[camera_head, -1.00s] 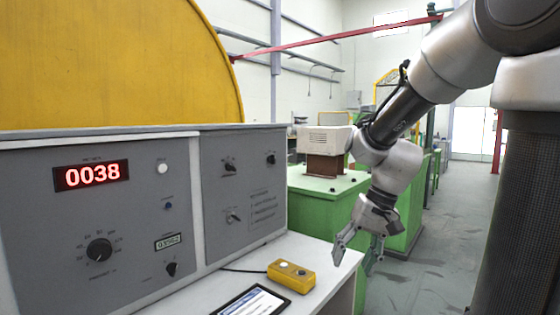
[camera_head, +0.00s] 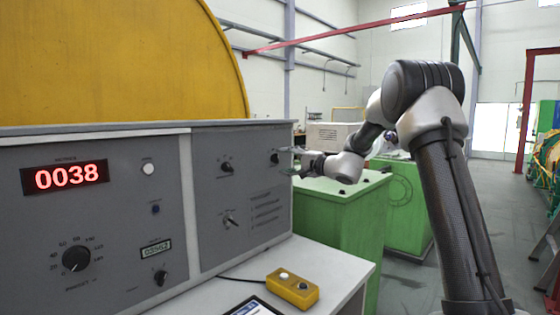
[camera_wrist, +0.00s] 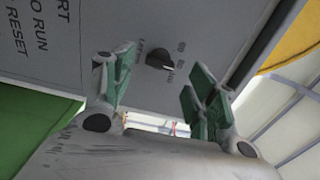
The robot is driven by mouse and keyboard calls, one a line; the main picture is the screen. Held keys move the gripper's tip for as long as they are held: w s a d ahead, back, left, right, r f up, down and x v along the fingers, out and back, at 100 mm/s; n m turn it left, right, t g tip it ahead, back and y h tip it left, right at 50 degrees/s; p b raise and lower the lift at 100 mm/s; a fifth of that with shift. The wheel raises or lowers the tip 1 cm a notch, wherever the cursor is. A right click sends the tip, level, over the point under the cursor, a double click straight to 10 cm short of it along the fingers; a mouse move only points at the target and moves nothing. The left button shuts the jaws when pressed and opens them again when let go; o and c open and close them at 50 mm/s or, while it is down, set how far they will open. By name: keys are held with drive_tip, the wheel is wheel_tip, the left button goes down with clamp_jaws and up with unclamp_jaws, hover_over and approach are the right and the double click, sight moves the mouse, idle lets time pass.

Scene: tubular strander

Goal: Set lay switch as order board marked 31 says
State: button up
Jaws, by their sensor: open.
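The grey control panel (camera_head: 240,195) has a right section with a dark knob (camera_head: 275,158) near its right edge, another knob (camera_head: 227,168) and a small lever switch (camera_head: 230,220). My gripper (camera_head: 296,162) is open just right of the edge knob. In the wrist view, my gripper (camera_wrist: 160,80) has its green-padded fingers spread, with a dark knob (camera_wrist: 160,60) showing between them, apparently apart from it. No order board marked 31 is recognisable in these views.
A yellow button box (camera_head: 292,288) and a partly cut-off tablet (camera_head: 252,306) lie on the white desk (camera_head: 225,287). Green cabinets (camera_head: 335,225) stand beyond the desk; open floor lies right.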

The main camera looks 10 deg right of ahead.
sight(278, 159)
drive_tip(key=x, duration=0.4)
drive_tip(key=shift+w, duration=0.1)
drive_tip(key=c, duration=1)
drive_tip(key=shift+m, duration=0.4)
drive_tip(key=m, duration=0.3)
drive_tip(key=shift+m, duration=2.5)
